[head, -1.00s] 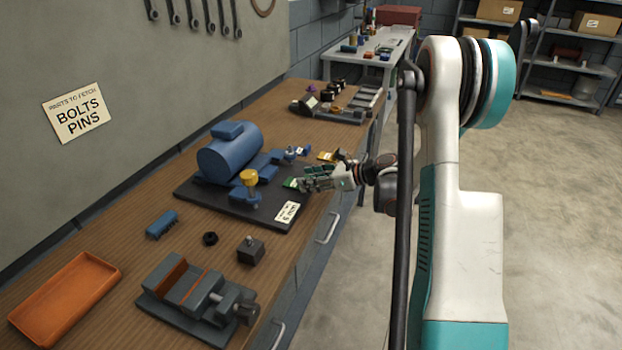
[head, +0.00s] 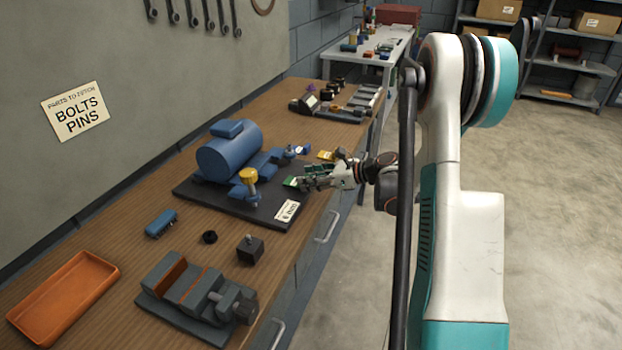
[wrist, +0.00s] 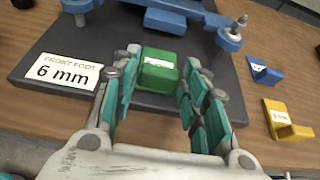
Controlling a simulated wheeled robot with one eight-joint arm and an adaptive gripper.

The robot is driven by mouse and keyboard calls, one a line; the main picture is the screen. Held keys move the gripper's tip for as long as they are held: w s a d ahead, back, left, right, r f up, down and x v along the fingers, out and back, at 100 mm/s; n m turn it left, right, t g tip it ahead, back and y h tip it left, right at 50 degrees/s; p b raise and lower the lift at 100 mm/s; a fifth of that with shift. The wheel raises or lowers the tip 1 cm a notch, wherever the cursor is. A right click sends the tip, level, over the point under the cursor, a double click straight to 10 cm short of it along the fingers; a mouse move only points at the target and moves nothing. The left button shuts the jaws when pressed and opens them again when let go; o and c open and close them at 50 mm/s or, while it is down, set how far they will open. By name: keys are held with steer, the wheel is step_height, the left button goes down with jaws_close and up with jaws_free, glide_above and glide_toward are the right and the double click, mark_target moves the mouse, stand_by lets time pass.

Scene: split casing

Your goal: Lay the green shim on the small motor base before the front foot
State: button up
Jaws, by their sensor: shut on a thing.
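The green shim (wrist: 158,72), with a pale label, sits between my fingers at the plate's near edge; it also shows in the head view (head: 291,182). My gripper (wrist: 160,82) is shut on it. The small motor base (head: 215,198) is a dark plate carrying the blue motor (head: 230,153). In the wrist view the shim overlaps this plate (wrist: 215,62); I cannot tell whether it touches. A blue foot bar (wrist: 165,20) lies just beyond the shim. A "FRONT FOOT 6 mm" card (wrist: 62,73) lies on the plate to the left.
A blue shim (wrist: 264,71) and a yellow shim (wrist: 286,120) lie on the bench right of the plate. A bolt (wrist: 237,26) stands in the foot bar's right end. A vise (head: 197,298) and an orange tray (head: 65,297) are at the near end of the bench.

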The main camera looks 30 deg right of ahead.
steer(key=shift+f, duration=0.1)
steer(key=shift+c, duration=0.7)
steer(key=shift+f+b, duration=0.2)
steer(key=shift+b, duration=0.1)
steer(key=shift+c, duration=0.7)
steer(key=o, duration=1.2)
steer(key=shift+r, duration=0.15)
step_height(320, 180, up, 8)
steer(key=p, duration=0.4)
